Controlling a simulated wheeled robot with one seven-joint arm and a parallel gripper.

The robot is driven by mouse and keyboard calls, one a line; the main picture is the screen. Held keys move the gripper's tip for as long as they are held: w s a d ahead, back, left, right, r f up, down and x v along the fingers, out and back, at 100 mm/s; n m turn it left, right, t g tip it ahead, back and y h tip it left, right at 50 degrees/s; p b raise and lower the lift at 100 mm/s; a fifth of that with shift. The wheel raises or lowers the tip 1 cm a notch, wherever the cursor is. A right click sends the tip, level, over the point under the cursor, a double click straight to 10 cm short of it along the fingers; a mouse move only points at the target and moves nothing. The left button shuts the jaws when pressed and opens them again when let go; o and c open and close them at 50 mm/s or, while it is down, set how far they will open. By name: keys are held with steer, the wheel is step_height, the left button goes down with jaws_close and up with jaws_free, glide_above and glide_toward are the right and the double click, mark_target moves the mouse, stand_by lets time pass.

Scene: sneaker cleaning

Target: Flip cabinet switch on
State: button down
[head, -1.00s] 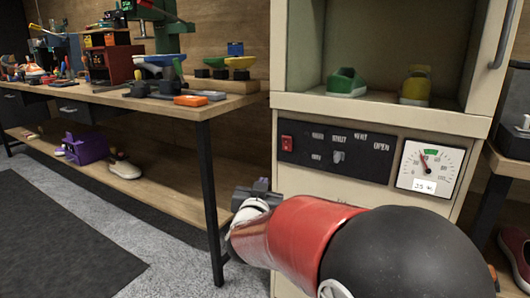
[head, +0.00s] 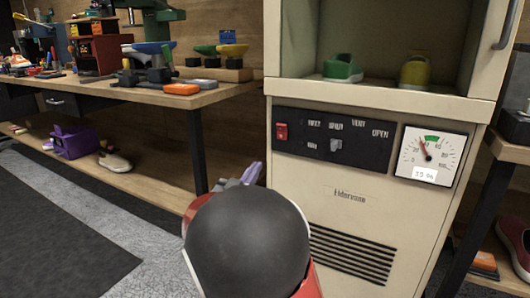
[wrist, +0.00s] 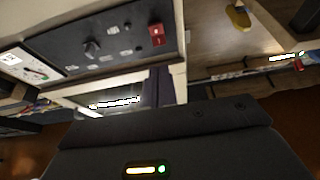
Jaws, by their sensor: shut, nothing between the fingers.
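The cream cabinet (head: 335,215) stands right of centre in the head view. Its black control panel (head: 304,156) carries a red rocker switch (head: 282,131) at the left end and a grey knob (head: 336,145) near the middle. In the wrist view the red switch (wrist: 157,35) is at the upper middle, with the knob (wrist: 91,48) to its left. Whether the switch is on or off is too small to tell. My gripper (head: 252,173) is shut and empty, below and left of the switch and apart from it. My arm hides part of it.
Green (head: 343,69) and yellow (head: 414,72) shoes stand in the cabinet's open compartment. A wooden workbench (head: 190,99) with tools is close on the left. A vent (head: 350,255) is low on the cabinet.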

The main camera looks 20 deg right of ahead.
mark_target(281, 128)
steer(key=x, duration=1.3)
steer(key=shift+d, duration=0.1)
steer(key=p, duration=0.1)
steer(key=r+p, duration=0.1)
steer(key=p, duration=0.1)
steer(key=shift+w+d+r+g+y, duration=0.15)
steer(key=shift+d+r+g+y, duration=0.05)
steer(key=shift+r+g+y, duration=0.2)
steer(key=shift+f+b, duration=0.35)
steer(key=shift+f, duration=0.2)
